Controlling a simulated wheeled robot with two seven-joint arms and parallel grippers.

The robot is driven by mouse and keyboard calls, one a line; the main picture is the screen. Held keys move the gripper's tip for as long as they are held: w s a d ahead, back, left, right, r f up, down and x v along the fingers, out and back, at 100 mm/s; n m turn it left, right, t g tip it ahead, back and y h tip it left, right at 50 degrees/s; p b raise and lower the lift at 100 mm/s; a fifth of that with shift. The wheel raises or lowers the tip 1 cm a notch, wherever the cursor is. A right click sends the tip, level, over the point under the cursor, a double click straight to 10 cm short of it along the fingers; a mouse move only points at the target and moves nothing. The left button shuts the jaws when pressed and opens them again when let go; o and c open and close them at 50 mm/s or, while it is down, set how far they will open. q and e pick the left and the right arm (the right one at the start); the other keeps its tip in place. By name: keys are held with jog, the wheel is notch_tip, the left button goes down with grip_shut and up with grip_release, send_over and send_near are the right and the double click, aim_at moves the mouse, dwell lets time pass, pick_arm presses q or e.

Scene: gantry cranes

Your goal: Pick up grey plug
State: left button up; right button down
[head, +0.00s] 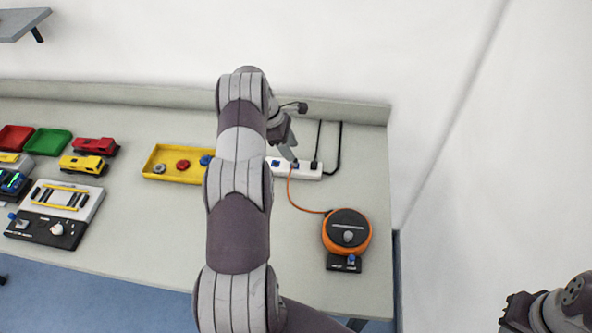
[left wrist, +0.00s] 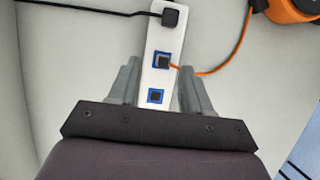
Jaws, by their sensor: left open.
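A small dark grey plug (left wrist: 162,61) sits in a blue-rimmed socket of the white power strip (left wrist: 153,115), with an orange cable leaving its side. My left gripper (left wrist: 159,75) is open and empty. Its two grey fingers lie on either side of the strip in the left wrist view, with the plug between and slightly beyond their tips. In the head view, my left gripper (head: 291,152) points down at the strip (head: 308,174), and my arm hides the strip's left end. I cannot tell the exact height of the fingertips above the strip.
A black plug (left wrist: 170,17) with a black cable sits at the strip's end. The orange cable runs to an orange reel (head: 326,234). A yellow tray (head: 147,160) with round pieces and several toy cars stand left. A wall closes the back.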

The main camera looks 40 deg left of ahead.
aim_at(295, 163)
pick_arm(q)
jog(key=shift+s+d+f+b, duration=0.1)
jog(key=shift+d+f+b, duration=0.05)
jog(key=shift+f+b, duration=0.7)
jog(key=shift+s+p+x, duration=0.2)
jog(key=shift+p+x, duration=0.85)
jog(key=shift+x, duration=0.2)
jog(key=shift+w+f, duration=0.15)
jog(key=shift+c, duration=0.9)
jog(key=shift+d, duration=0.1)
grip_shut()
pick_arm(e)
jog(key=shift+s+d+f, duration=0.1)
jog(key=shift+s, duration=0.3)
jog(key=shift+w+f, duration=0.1)
